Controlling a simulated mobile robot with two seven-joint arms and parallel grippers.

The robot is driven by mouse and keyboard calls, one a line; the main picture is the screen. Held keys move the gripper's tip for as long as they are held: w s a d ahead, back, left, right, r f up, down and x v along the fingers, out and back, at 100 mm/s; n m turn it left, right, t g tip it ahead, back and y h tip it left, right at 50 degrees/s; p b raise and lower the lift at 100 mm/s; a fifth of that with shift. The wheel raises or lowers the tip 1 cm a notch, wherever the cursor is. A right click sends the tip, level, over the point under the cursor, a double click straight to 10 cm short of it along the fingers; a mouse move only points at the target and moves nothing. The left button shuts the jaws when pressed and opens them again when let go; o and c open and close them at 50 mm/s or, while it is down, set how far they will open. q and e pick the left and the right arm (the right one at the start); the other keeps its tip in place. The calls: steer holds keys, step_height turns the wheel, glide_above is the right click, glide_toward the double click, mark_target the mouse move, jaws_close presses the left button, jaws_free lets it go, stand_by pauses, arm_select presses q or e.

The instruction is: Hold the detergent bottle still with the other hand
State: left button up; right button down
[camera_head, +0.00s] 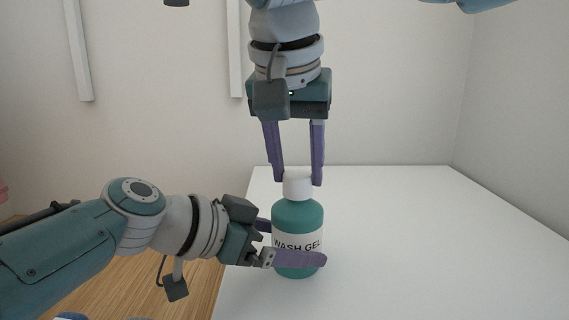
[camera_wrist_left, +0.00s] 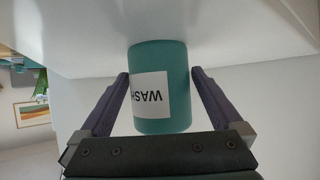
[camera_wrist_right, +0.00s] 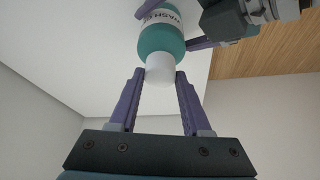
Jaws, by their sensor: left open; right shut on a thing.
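The detergent bottle (camera_head: 297,218) is teal with a white cap (camera_head: 297,186) and a white label reading WASH GEL. It stands upright on the white counter. My right gripper (camera_head: 297,182) points down from above and is shut on the cap; the cap also shows between its fingers in the right wrist view (camera_wrist_right: 160,68). My left gripper (camera_head: 296,243) comes in low from the left. Its open fingers lie on either side of the bottle body. In the left wrist view the bottle body (camera_wrist_left: 161,85) sits between the fingers, with a gap visible at each side.
The white counter (camera_head: 420,230) is clear to the right of the bottle. Its left edge lies close to the bottle, with a wooden floor (camera_head: 170,285) below. A plain wall (camera_head: 390,80) stands behind.

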arm_select(q)
steer(key=shift+w+d+f, duration=0.1)
steer(key=shift+d, duration=0.1)
steer(key=c, duration=1)
steer(key=shift+c, duration=0.2)
steer(key=shift+c, duration=1.1)
steer(key=shift+a+f, duration=0.1)
steer(key=shift+f, duration=0.05)
arm_select(e)
steer(key=c, duration=0.5)
jaws_free()
